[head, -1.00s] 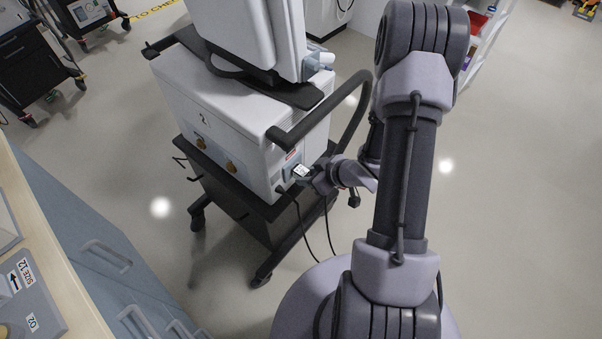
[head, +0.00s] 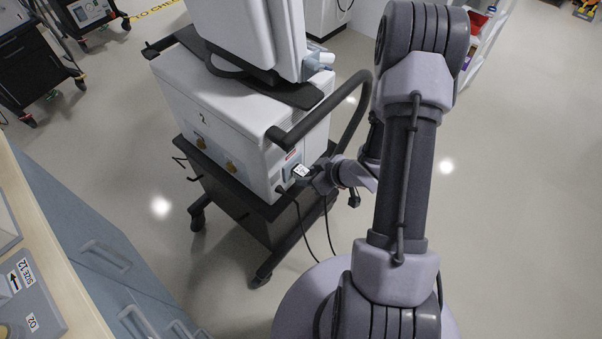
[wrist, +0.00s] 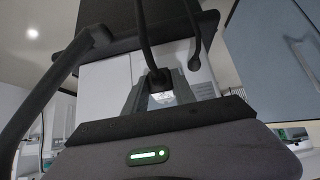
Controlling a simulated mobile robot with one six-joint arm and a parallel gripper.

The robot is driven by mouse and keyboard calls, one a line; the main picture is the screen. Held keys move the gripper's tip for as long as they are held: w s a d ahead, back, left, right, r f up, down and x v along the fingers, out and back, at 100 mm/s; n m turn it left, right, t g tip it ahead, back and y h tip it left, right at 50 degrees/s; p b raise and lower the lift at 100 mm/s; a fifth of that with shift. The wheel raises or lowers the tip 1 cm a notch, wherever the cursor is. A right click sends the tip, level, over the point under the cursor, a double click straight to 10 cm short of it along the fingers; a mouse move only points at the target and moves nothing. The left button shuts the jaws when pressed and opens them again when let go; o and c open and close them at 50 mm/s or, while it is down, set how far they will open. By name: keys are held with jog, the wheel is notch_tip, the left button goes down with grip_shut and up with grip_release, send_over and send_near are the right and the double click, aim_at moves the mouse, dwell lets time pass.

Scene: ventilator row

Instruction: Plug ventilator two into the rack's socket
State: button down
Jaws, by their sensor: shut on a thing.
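Ventilator two (head: 240,115), a white box marked 2 with a screen on top, stands on a dark wheeled rack (head: 235,195). My gripper (head: 308,177) is at the box's right-hand face, low down, beside a small white tag (head: 301,170). In the wrist view my gripper (wrist: 160,98) is shut on a dark plug (wrist: 158,80) with a black cord and a pale label. The white face lies just behind it. A black cord (head: 328,225) hangs below my gripper. The socket is hidden, and I cannot tell whether the plug is seated.
A black handle bar (head: 345,112) curves close above my gripper. A second cord end (head: 281,190) is at the lower edge of the box. A blue drawer cabinet (head: 90,240) stands at the left. Dark carts (head: 38,65) are at the back left. The floor on the right is clear.

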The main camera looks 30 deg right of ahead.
jog(key=shift+s, duration=0.15)
dwell(0.6)
jog(key=shift+s+d, duration=0.35)
jog(key=shift+s, duration=0.4)
jog(key=shift+s+d, duration=0.3)
jog(key=shift+s, duration=0.5)
jog(key=shift+s+d, duration=0.35)
jog(key=shift+s, duration=0.4)
jog(key=shift+p, duration=0.3)
